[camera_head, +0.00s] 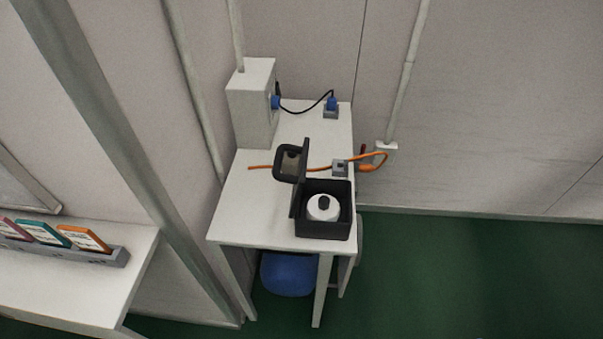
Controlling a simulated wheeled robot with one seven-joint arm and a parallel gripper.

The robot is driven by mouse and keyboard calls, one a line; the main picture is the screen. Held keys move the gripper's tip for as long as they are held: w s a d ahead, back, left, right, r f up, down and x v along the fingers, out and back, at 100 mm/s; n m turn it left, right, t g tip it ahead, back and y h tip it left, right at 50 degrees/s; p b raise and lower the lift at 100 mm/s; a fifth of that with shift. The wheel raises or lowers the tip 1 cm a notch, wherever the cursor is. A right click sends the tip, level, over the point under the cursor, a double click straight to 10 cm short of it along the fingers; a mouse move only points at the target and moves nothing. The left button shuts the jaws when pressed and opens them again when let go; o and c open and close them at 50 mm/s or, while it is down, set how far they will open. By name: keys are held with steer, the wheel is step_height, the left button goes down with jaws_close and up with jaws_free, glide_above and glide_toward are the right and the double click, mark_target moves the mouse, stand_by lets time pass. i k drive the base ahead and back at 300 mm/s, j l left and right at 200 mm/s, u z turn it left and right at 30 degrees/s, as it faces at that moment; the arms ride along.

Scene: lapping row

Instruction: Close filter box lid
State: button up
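The filter box (322,233) is a black open-topped box near the front right corner of a small white table (236,207). A white round filter with a dark knob (323,207) sits inside it. My gripper is not in view.
Behind the box are a grey clamp block (340,168) with an orange cable (265,167), a pale cabinet (252,105) and a blue plug (331,104) on a black cord. A blue container (288,274) is under the table. Green floor (460,275) at right is clear.

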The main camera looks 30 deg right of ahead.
mark_target(298, 180)
steer(key=i+j+z, duration=0.1)
steer(key=j, duration=0.2)
steer(key=j+u, duration=0.15)
steer(key=j, duration=0.9)
steer(key=i, duration=0.05)
